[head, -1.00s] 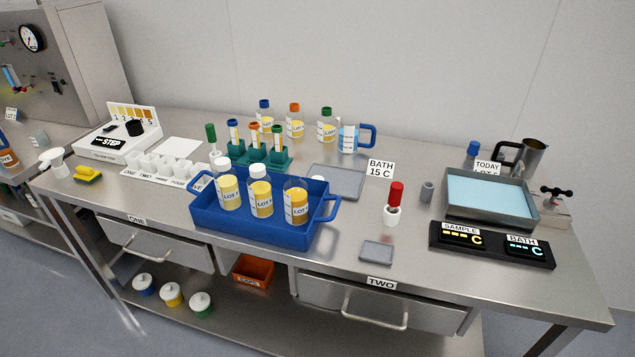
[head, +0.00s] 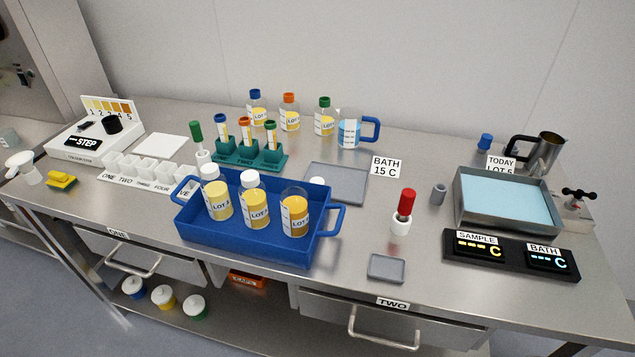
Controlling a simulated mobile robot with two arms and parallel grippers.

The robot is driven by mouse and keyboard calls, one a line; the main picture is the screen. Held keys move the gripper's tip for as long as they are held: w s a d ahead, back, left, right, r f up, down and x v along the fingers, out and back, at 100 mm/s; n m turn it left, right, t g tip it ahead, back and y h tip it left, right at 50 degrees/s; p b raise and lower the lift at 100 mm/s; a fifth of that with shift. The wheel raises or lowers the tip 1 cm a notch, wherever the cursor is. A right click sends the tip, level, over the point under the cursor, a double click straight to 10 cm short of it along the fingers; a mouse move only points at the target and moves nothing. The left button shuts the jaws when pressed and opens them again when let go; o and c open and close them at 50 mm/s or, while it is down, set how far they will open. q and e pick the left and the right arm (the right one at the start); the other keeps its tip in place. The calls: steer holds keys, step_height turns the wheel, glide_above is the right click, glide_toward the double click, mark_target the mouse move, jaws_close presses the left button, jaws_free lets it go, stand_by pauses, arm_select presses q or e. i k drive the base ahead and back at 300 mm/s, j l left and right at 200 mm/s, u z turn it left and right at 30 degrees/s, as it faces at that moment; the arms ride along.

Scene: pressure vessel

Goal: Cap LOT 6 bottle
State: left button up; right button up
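Three bottles of yellow liquid with LOT labels stand in a blue tray (head: 245,239). The left bottle (head: 217,201) and the middle bottle (head: 255,208) wear white caps. The right bottle (head: 295,215) is darker yellow and has no cap on. A small white piece, perhaps a loose cap (head: 317,182), shows just behind the right bottle, partly hidden. The lot numbers are too small to read surely, so I cannot tell which is LOT 6. Neither of my grippers is in view.
A grey plate (head: 338,182) lies behind the tray, and a green tube rack (head: 250,155) stands behind it. A red-topped white holder (head: 403,212), a small grey dish (head: 386,268) and a display panel (head: 510,254) are to the right. Bare steel lies right of the tray.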

mark_target(294, 200)
steer(key=j+z, duration=0.1)
steer(key=z, duration=0.65)
steer(key=k+j+z, duration=0.2)
steer(key=j+z, duration=0.2)
steer(key=k+j+z, duration=0.25)
steer(key=j+z, duration=0.2)
steer(key=k+j+z, duration=0.25)
steer(key=z, duration=0.15)
steer(key=k+j, duration=0.35)
steer(key=k+j+z, duration=0.1)
steer(key=k+j, duration=0.25)
steer(key=k, duration=0.2)
